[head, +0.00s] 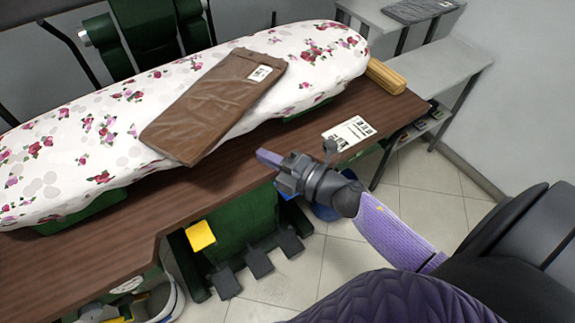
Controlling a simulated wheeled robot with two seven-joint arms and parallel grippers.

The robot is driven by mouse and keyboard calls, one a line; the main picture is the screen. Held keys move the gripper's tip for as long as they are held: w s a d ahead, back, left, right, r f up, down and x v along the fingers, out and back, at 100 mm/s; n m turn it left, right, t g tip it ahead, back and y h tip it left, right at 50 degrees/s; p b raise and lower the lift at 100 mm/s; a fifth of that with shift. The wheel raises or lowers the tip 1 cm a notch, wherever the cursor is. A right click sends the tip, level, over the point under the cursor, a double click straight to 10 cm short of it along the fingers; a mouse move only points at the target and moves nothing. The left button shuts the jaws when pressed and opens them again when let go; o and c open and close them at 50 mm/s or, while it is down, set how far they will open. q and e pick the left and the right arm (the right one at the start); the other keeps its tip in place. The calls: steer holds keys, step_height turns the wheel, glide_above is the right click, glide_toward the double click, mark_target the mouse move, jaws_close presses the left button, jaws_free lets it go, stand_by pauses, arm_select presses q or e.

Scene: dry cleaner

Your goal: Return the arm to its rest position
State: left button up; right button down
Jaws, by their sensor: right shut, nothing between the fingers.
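My right gripper (268,160) is in the middle of the head view, at the front edge of the brown table (233,175). Its fingers are shut with nothing between them. My right arm reaches in from the lower right, purple and dark grey. The gripper is apart from the folded brown garment (212,105), which lies on the floral ironing board (120,115) and carries a white tag. My left gripper is out of view.
A white printed card (348,132) lies on the table right of my gripper. A wooden roll (385,77) sits at the board's right end. Green machinery with a yellow pedal (200,235) stands below. Grey shelves (440,65) are at the right; tiled floor (420,180) is clear beside them.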

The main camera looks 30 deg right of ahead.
steer(key=s+d+f+m+g+h+b, duration=0.1)
steer(key=s+d+f+m+g+h, duration=0.15)
steer(key=s+f+m, duration=0.45)
steer(key=s+d+f+m+g+h, duration=0.1)
steer(key=s+f+m+g+h, duration=0.15)
steer(key=f, duration=0.75)
steer(key=s+d+f+m+g+h+b, duration=0.1)
steer(key=s+d+f+m+h, duration=0.25)
steer(key=f, duration=0.55)
steer(key=s+a+f+m+g, duration=0.2)
steer(key=s+f+m+g, duration=0.2)
steer(key=s, duration=0.7)
steer(key=s+a+f+m+g, duration=0.3)
steer(key=s+f, duration=0.4)
steer(key=s, duration=0.4)
steer(key=shift+s+a+m+g, duration=0.3)
steer(key=shift+m+g, duration=0.2)
steer(key=shift+g, duration=0.6)
steer(key=shift+w, duration=0.15)
